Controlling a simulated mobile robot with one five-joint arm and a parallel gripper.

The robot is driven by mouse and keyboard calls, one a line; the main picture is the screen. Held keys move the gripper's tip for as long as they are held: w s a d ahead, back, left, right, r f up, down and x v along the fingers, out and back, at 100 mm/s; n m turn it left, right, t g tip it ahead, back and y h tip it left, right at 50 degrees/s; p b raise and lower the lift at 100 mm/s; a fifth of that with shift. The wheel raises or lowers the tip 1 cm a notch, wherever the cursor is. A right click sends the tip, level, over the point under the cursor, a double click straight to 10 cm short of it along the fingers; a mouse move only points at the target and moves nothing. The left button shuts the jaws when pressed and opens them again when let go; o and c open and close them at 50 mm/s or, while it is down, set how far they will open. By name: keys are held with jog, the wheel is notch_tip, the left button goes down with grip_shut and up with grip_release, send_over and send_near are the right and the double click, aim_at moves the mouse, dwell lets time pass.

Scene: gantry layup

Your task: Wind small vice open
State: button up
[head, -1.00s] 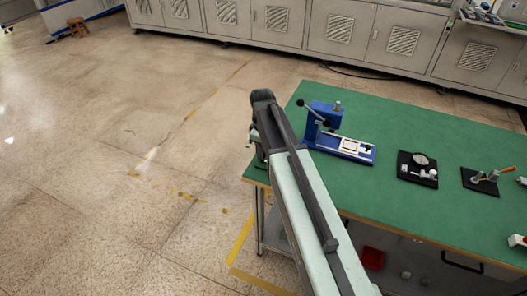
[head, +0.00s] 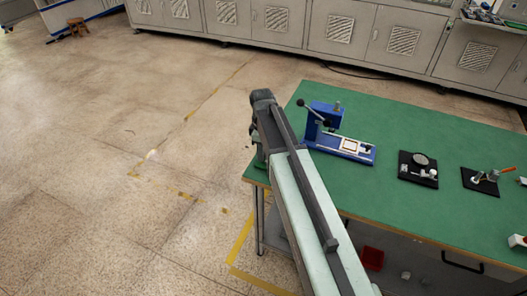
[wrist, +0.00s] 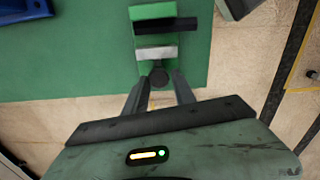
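The small vice (wrist: 153,14) shows in the wrist view on the green table top, near the edge. It has a green body, a black jaw bar, a pale metal bar and a round dark screw end (wrist: 159,76) facing me. My gripper (wrist: 160,80) has one finger on each side of this screw end, close to it. I cannot tell whether the fingers press on it. The width of the jaw gap is hard to judge. In the head view my arm hides the vice.
A blue press (head: 325,118) with a lever stands on the green table (head: 425,130). Black plates with a round dial part (head: 418,167) and a red-handled clamp (head: 482,180) lie to its right. A red bin (head: 372,258) sits below. Open floor lies left.

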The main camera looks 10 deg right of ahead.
jog(key=shift+o, duration=1.4)
jog(key=shift+a, duration=0.1)
notch_tip(320, 180, up, 8)
jog(key=p, duration=0.8)
jog(key=shift+f, duration=0.15)
